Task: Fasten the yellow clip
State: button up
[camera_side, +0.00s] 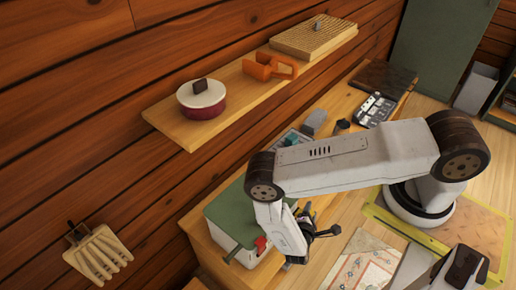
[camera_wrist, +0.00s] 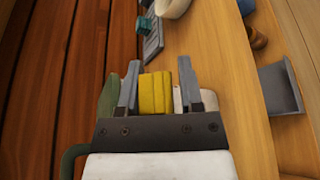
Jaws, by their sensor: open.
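The yellow clip (camera_wrist: 155,93) shows in the wrist view as a ribbed block between my two fingers. My gripper (camera_wrist: 158,72) is open, with one finger on each side of the clip. The left finger looks close to the clip; a small gap shows at the right finger. Green and pale surfaces lie behind the fingers. In the side view my gripper (camera_side: 306,236) is beside a pale box (camera_side: 222,239) with a green lid (camera_side: 232,211). A red latch (camera_side: 260,244) is on the box's near side. The clip cannot be made out clearly there, and my wrist hides part of the box.
A wooden shelf (camera_side: 178,130) on the wall holds a red-and-white round pot (camera_side: 203,100), an orange tape dispenser (camera_side: 268,67) and a ribbed board (camera_side: 315,37). A rack (camera_side: 97,254) hangs on the wall at lower left. Small items stand on the bench behind my arm.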

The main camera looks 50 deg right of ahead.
dwell(0.3)
grip_shut()
dwell(1.3)
